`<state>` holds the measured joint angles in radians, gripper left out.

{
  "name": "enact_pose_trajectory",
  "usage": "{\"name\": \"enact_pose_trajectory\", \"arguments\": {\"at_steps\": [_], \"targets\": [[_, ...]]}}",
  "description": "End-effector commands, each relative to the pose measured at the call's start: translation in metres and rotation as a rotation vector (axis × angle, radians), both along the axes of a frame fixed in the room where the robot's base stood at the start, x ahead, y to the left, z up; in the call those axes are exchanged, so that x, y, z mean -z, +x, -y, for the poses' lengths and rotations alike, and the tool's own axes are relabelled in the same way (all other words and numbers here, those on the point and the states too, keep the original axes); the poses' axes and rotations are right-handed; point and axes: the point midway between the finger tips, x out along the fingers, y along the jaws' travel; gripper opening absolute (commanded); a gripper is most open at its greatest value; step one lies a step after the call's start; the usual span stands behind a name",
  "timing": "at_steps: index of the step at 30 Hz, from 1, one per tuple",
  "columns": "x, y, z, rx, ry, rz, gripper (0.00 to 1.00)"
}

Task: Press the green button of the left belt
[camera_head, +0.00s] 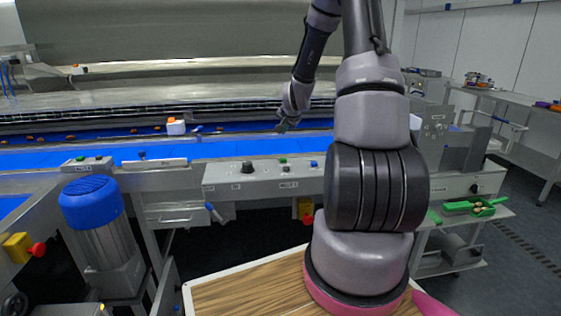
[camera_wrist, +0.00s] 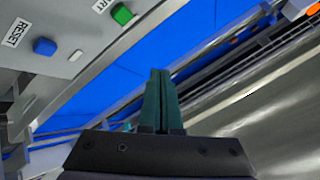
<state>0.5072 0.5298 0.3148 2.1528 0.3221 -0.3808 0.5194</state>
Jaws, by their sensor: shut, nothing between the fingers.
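My gripper (camera_head: 286,126) is shut and empty, above the blue belt (camera_head: 230,148) and beyond the middle control panel (camera_head: 222,184) in the head view. In the wrist view its closed green fingers (camera_wrist: 160,98) point over the blue belt. A green button (camera_wrist: 122,14) and a blue button (camera_wrist: 44,46) labelled RESET sit on a grey panel at upper left there, apart from the fingers. In the head view the middle panel carries a green button (camera_head: 283,160). A smaller box (camera_head: 86,165) at left also has a green button (camera_head: 80,158). The labels there are too small to read.
A blue motor (camera_head: 91,200) stands at front left, with a red button (camera_head: 38,249) on a yellow box beside it. A white-and-orange block (camera_head: 176,126) sits by the belt. A green tray (camera_head: 475,207) lies on a cart at right.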

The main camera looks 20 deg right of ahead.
Motion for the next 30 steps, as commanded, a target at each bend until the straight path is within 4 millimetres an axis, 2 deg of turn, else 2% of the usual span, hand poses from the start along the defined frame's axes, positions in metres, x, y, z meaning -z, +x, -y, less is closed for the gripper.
{"name": "enact_pose_trajectory", "arguments": {"at_steps": [6,11,22,30], "targets": [[0.0,0.0,0.0,-0.001,0.0,-0.001,0.0],[0.009,0.0,0.0,-0.001,0.001,-0.003,0.0],[0.06,-0.001,-0.001,-0.002,0.002,-0.005,0.0],[0.084,0.0,-0.001,-0.001,0.001,-0.002,0.0]]}}
